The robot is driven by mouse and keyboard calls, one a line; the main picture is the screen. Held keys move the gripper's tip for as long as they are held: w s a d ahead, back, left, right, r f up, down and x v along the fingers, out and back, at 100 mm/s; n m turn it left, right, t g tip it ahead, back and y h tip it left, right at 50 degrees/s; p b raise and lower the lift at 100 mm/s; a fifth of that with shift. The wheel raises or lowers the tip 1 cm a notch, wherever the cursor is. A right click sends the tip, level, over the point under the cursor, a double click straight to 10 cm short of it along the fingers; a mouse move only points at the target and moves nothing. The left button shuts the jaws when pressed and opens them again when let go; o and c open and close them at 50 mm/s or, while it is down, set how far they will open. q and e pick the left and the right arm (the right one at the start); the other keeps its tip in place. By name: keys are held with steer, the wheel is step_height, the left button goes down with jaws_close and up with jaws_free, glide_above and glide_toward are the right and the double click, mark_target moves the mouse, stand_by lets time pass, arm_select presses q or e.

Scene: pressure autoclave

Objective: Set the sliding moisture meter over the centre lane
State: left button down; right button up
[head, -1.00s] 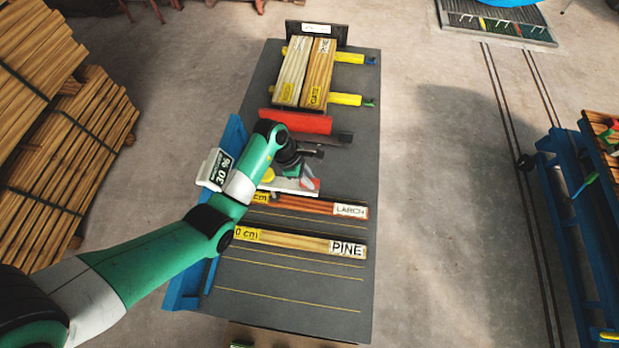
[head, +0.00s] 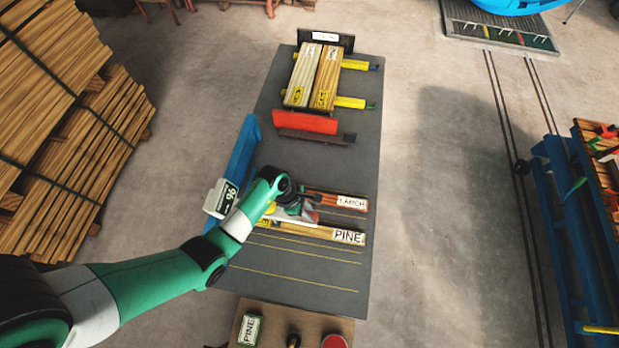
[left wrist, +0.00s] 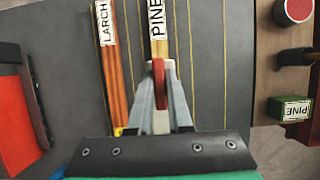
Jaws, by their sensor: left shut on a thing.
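The moisture meter's white display (head: 220,198), with a % reading, sits by the blue rail (head: 243,155) on the table's left edge. A pale flat part (head: 270,213) shows beneath my left gripper (head: 300,208). In the left wrist view my left gripper (left wrist: 160,70) is shut on a red upright piece (left wrist: 159,88), seemingly the meter's handle, over the end of the pine board (left wrist: 158,48). The pine board (head: 348,237) and larch board (head: 350,201) lie side by side across the dark table; their left ends are partly hidden. My right gripper is not in view.
Two boards (head: 313,75) lie between a red block (head: 305,122) and a black end plate at the table's far end. The lined table front (head: 300,280) is clear. A wooden panel (head: 270,320) with a PINE block and red button stands at the near end.

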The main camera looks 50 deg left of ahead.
arm_select(q)
steer(key=shift+w, duration=0.1)
steer(key=c, duration=0.8)
jaws_free()
steer(key=shift+c, duration=0.2)
steer(key=p+v, duration=0.2)
steer(key=v, duration=0.9)
steer(key=shift+r, duration=0.3)
steer(key=shift+a, duration=0.1)
